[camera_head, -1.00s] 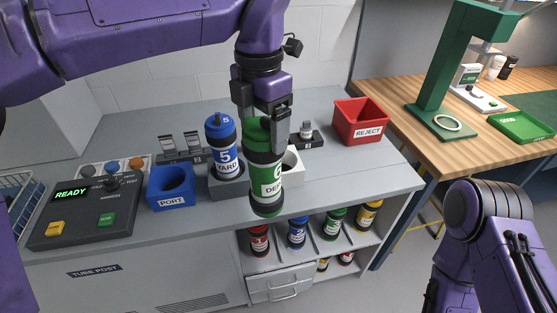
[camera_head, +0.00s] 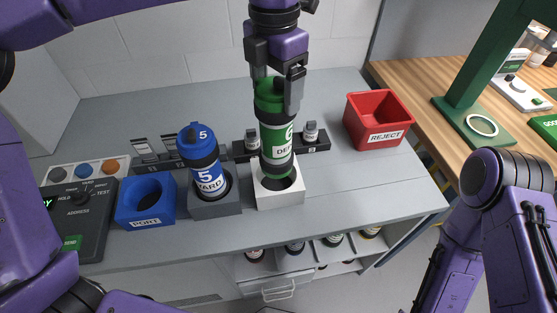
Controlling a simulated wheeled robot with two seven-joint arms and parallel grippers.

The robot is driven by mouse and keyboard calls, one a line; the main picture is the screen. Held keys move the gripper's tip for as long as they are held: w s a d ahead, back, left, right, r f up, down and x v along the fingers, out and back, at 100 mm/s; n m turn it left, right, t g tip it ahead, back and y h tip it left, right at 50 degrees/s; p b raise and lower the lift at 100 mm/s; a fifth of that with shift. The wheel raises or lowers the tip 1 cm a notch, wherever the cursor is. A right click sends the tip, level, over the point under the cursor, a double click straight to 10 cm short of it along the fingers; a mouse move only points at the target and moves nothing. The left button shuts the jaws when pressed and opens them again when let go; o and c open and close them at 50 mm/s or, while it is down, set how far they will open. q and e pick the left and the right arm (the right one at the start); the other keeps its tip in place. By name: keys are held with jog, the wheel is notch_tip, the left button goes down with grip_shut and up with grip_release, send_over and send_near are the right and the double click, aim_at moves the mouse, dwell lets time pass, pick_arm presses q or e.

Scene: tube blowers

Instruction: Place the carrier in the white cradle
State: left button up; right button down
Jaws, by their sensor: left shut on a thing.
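The green carrier (camera_head: 275,142), with a white label and black bands, is upright in my left gripper (camera_head: 276,88). The gripper is shut on its upper end from above. The carrier's lower end is at the round opening of the white cradle (camera_head: 280,196). Part of the dark opening shows around it, and I cannot tell how deep the carrier sits. My right arm shows at the right edge, but its gripper is out of view.
A blue carrier (camera_head: 202,166) stands in a grey cradle (camera_head: 215,208) just left of the white one. The blue PORT block (camera_head: 145,203) and control panel (camera_head: 82,220) are further left. A red REJECT bin (camera_head: 379,120) is at right.

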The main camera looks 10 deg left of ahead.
aim_at(275, 126)
pick_arm(q)
notch_tip(275, 126, down, 9)
jog(key=shift+s+a+r+p, duration=0.1)
jog(key=shift+r+p, duration=0.1)
jog(key=shift+p, duration=0.15)
jog(key=o, duration=1.5)
jog(key=shift+f, duration=0.15)
jog(key=shift+c, duration=0.2)
notch_tip(275, 126, up, 12)
jog(key=shift+r+b, duration=0.15)
jog(key=shift+b, duration=0.3)
